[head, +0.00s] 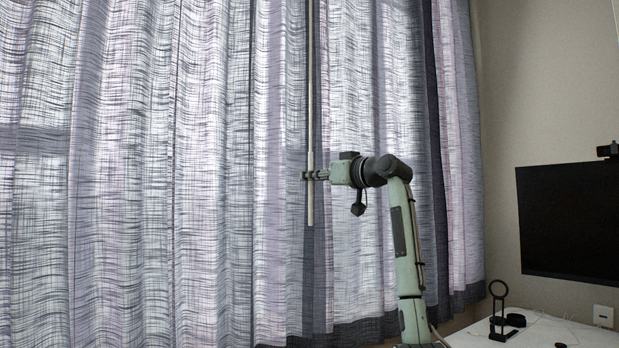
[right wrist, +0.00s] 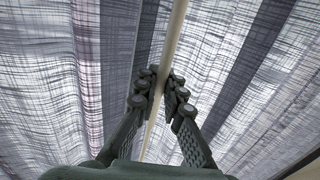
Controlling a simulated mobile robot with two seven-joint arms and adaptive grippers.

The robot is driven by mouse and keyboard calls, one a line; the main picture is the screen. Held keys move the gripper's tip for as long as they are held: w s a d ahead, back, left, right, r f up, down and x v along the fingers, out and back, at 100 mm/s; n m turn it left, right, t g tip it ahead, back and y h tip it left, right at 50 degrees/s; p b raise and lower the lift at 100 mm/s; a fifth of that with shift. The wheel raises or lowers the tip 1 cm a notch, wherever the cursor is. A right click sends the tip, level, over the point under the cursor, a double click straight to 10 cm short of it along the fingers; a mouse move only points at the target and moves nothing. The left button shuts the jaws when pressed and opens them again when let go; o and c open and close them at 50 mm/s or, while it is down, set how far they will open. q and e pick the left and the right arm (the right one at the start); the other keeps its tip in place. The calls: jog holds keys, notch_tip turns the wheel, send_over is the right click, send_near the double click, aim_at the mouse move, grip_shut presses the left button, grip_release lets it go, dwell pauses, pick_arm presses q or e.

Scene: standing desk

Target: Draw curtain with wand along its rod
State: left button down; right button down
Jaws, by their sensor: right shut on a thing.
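The curtain (head: 150,170) is a sheer, crosshatched grey-lilac cloth that fills the left and middle of the head view in hanging folds. A thin pale wand (head: 310,110) hangs upright in front of it, its lower end free. My right gripper (head: 308,175) is shut on the wand near its lower end. In the right wrist view the wand (right wrist: 175,40) runs between the fingers of my right gripper (right wrist: 164,95), with the curtain behind. The rod is out of view above. My left gripper is not in view.
A black monitor (head: 570,220) stands at the right before a beige wall (head: 545,90). A white desk (head: 545,335) at the lower right holds a black ring-topped stand (head: 497,305) and a small white box (head: 603,315). The space in front of the curtain at left is clear.

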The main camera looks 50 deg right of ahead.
jog(key=shift+s+d, duration=0.1)
jog(key=shift+d, duration=0.05)
jog(key=c, duration=1.6)
grip_release()
jog(key=shift+d, duration=0.15)
jog(key=s+a, duration=0.1)
jog(key=s, duration=0.7)
